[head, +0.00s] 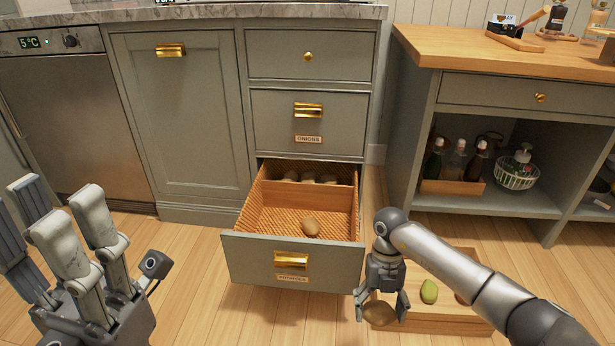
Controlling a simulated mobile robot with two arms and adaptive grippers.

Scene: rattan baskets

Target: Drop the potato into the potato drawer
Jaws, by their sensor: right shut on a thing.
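The potato drawer (240,262) is pulled open at the bottom of the grey cabinet. Its front has a brass handle and a small label too small to read surely. My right gripper (381,308) is shut on a brown potato (379,314), low and just right of the drawer front, outside the drawer and by the wooden crate. My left gripper (58,212) is open and empty at the left, its fingers pointing up, away from the drawer.
A wooden crate (440,325) on the floor holds a green fruit (429,291) and a reddish item partly behind my arm. Pale items (308,178) lie behind the drawer's divider. The closed onions drawer (275,128) is above. A wooden-topped shelf unit (480,203) stands right.

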